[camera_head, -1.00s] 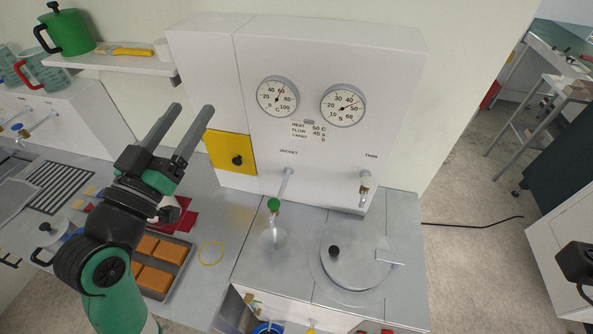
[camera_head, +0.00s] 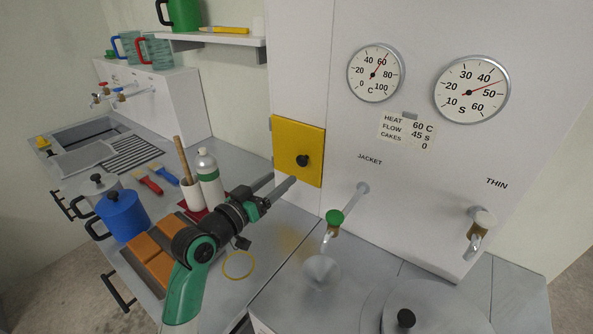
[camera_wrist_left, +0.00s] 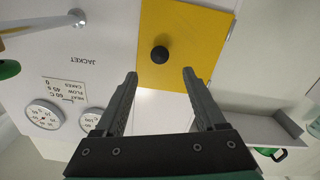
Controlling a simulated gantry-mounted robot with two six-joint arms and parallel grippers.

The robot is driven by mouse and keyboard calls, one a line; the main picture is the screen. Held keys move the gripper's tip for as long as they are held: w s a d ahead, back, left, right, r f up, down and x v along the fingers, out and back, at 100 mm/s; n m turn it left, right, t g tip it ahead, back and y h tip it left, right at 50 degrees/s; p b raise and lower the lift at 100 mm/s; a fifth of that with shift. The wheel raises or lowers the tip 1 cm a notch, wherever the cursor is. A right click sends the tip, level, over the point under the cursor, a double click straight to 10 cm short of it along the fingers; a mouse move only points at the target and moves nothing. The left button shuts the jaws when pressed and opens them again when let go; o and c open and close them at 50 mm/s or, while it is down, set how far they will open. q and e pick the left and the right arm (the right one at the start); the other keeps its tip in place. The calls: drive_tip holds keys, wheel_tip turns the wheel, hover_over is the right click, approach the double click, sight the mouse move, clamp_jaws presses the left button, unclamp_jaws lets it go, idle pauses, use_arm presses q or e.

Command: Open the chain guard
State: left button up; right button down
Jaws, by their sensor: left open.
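A yellow panel (camera_head: 297,138) with a round black knob (camera_head: 303,160) sits flat and shut on the front of the white cabinet; I take it to be the chain guard. My left gripper (camera_head: 283,182) is open and empty, with its fingers just below and in front of the panel's lower part. In the left wrist view the yellow panel (camera_wrist_left: 185,35) fills the upper middle. Its knob (camera_wrist_left: 159,54) lies just beyond the gap between the left fingertips (camera_wrist_left: 159,73), not gripped. My right gripper is out of view.
A green-handled jacket tap (camera_head: 335,217) sticks out right of the panel. A white bottle (camera_head: 208,175), a cup holding a wooden stick (camera_head: 192,192), a blue pot (camera_head: 123,215) and a tray of orange blocks (camera_head: 160,232) stand left. A shelf (camera_head: 205,40) hangs above.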

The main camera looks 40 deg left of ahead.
sight(300, 162)
use_arm(q)
drive_tip(key=w, duration=0.2)
drive_tip(key=w+b, duration=0.1)
drive_tip(key=w, duration=0.2)
drive_tip(key=w+a+b, duration=0.1)
drive_tip(key=w, duration=0.2)
drive_tip(key=shift+w, duration=0.1)
clamp_jaws()
idle(1.1)
